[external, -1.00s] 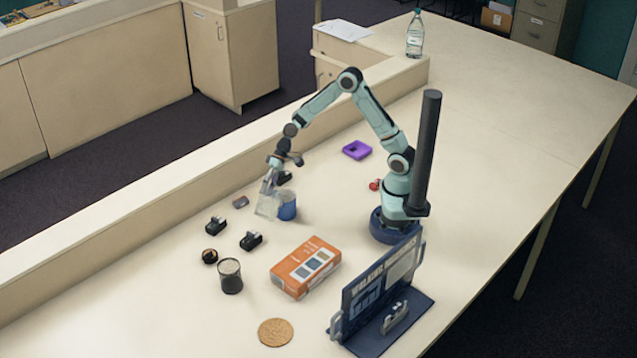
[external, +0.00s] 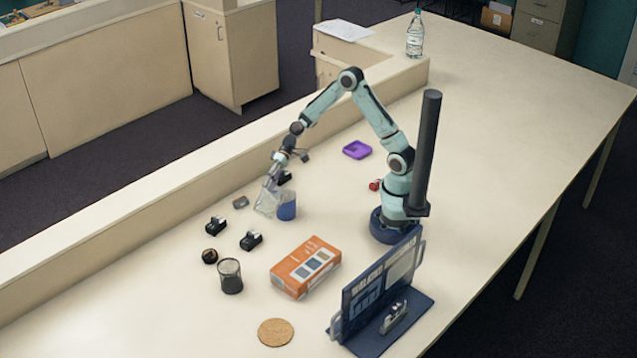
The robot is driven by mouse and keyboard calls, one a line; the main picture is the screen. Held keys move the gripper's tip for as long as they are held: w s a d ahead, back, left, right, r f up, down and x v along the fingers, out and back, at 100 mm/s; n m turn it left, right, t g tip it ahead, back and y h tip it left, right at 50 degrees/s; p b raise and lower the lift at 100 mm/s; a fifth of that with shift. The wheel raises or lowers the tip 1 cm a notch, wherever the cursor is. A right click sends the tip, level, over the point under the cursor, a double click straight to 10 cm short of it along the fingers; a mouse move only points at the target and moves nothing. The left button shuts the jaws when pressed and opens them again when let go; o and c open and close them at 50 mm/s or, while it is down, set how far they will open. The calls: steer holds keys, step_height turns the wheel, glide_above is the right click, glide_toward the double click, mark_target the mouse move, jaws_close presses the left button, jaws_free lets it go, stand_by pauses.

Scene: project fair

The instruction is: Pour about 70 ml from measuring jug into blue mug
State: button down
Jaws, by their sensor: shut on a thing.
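The measuring jug (external: 266,202) is clear and see-through. My gripper (external: 273,181) is shut on it from above and behind. The jug looks slightly tilted, close to the left side of the blue mug (external: 287,207) and partly overlapping it in the picture. The mug stands upright on the table. I cannot tell whether the jug touches the mug, or whether any liquid is flowing. The level inside each is too small to see.
An orange box (external: 306,268), a dark mesh cup (external: 230,277) and a cork coaster (external: 275,332) stand nearer the camera. Small black items (external: 251,240) lie to the left. A purple tray (external: 357,150) lies behind. A blue display stand (external: 377,300) is at the front right.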

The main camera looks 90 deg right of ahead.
mark_target(262, 204)
steer(key=shift+s+d+r+t+y+p, duration=0.25)
steer(key=shift+d+y+p, duration=0.15)
steer(key=shift+p, duration=0.2)
steer(key=shift+s+d+r+t+y+p, duration=0.1)
steer(key=shift+d+r+t+y+p, duration=0.15)
steer(key=shift+y+p, duration=0.3)
stand_by(1.4)
steer(key=a+g+h, duration=0.1)
steer(key=w+a+f+g+h, duration=0.1)
steer(key=h, duration=0.1)
steer(key=shift+w+a+f+h, duration=0.2)
steer(key=shift+a+f+h, duration=0.05)
steer(key=shift+a+f, duration=0.1)
steer(key=shift+w+a+f+h, duration=0.1)
steer(key=shift+w+f+h, duration=0.05)
steer(key=shift+f+h, duration=0.25)
steer(key=shift+w+a+f+g+h+b, duration=0.35)
steer(key=shift+a+f+g+h, duration=0.25)
steer(key=shift+f+g+h, duration=0.15)
steer(key=shift+a, duration=0.1)
stand_by(0.7)
steer(key=shift+w+a+f+h, duration=0.25)
steer(key=shift+w+a+h, duration=0.1)
steer(key=shift+a, duration=0.15)
steer(key=w+a+g+h+b, duration=0.3)
steer(key=a+h, duration=0.2)
steer(key=a, duration=0.1)
steer(key=shift+w+r+h, duration=0.2)
steer(key=shift+w+h, duration=0.05)
steer(key=shift+h, duration=0.15)
